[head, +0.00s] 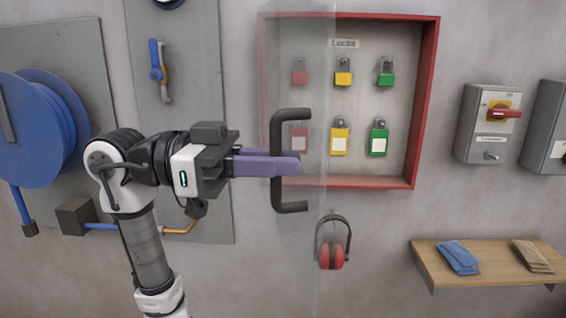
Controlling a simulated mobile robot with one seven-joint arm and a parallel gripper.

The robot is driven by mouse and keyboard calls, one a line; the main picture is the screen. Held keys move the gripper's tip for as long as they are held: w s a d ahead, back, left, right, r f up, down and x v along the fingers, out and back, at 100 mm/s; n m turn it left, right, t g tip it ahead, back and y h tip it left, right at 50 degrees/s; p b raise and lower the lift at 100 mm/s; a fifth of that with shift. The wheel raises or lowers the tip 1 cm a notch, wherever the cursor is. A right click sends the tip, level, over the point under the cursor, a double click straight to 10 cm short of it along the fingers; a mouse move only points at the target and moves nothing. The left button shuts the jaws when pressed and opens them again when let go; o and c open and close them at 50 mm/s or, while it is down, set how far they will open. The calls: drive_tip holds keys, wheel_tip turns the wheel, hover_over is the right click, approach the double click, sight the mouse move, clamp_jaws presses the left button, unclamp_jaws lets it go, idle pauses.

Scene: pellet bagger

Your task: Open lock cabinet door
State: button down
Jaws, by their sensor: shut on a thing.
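The lock cabinet (428,100) is a red-framed box on the wall with a "Locks" label. Its clear door (310,245) stands swung out from the cabinet's left side toward me, and part of the cabinet shows through it. A dark, bracket-shaped handle (277,135) is on the door. My gripper (290,160) comes from the left, and its purple fingers are shut on the handle's upright bar. The exact finger contact is partly hidden. Red, yellow and green padlocks (343,72) hang inside in two rows.
Red ear muffs (332,256) hang below the cabinet. A wooden shelf (440,270) with packets is at lower right. Grey switch boxes (470,135) are on the right wall. A blue hose reel (40,130) is at left, near my arm.

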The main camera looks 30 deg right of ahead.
drive_tip(key=shift+a, duration=0.1)
idle(0.3)
drive_tip(key=c, duration=1.8)
unclamp_jaws()
drive_tip(key=shift+w+a, duration=0.1)
drive_tip(key=b+v, duration=0.3)
drive_tip(key=v, duration=1)
drive_tip(key=shift+w+a, duration=0.15)
drive_tip(key=shift+a, duration=0.1)
